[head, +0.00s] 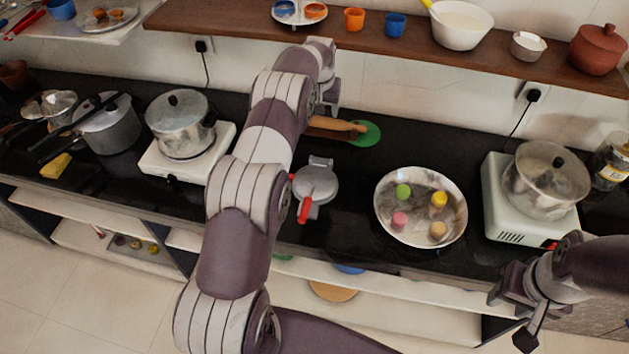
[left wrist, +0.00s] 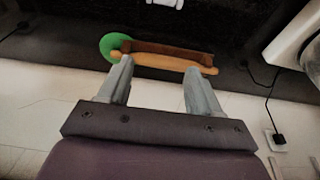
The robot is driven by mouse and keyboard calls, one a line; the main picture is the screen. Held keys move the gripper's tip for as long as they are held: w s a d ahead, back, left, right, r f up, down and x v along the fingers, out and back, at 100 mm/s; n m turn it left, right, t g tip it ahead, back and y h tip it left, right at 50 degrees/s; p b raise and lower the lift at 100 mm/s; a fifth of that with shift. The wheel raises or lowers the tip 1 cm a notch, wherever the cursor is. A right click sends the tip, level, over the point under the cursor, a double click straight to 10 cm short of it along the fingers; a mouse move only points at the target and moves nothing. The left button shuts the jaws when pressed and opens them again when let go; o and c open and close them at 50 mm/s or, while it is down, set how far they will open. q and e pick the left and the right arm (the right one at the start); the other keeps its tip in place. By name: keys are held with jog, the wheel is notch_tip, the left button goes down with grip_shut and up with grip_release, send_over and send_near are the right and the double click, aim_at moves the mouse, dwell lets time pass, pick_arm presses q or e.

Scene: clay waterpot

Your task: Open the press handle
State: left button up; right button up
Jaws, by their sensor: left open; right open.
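The press (head: 316,183) is a round grey metal piece on the black counter, just right of my left arm in the head view. Its red-gripped handle (head: 304,210) points toward the counter's front edge, and a second bit of red shows at its left side. I cannot tell whether the lid is raised. My left gripper (left wrist: 159,66) is open and empty, behind the press near a wooden rolling pin (left wrist: 165,62), mostly hidden by its arm in the head view. My right gripper (head: 514,306) is open and empty at the lower right, away from the press.
Pots stand on a white stove (head: 158,158) and a pale green stove (head: 500,217). A green disc (head: 366,134) lies by the rolling pin. A wooden shelf (head: 420,50) runs above the counter.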

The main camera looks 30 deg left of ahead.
pick_arm(q)
jog(key=shift+r, duration=0.1)
jog(key=p+v, duration=0.4)
jog(key=v, duration=0.3)
jog(key=shift+r, duration=0.4)
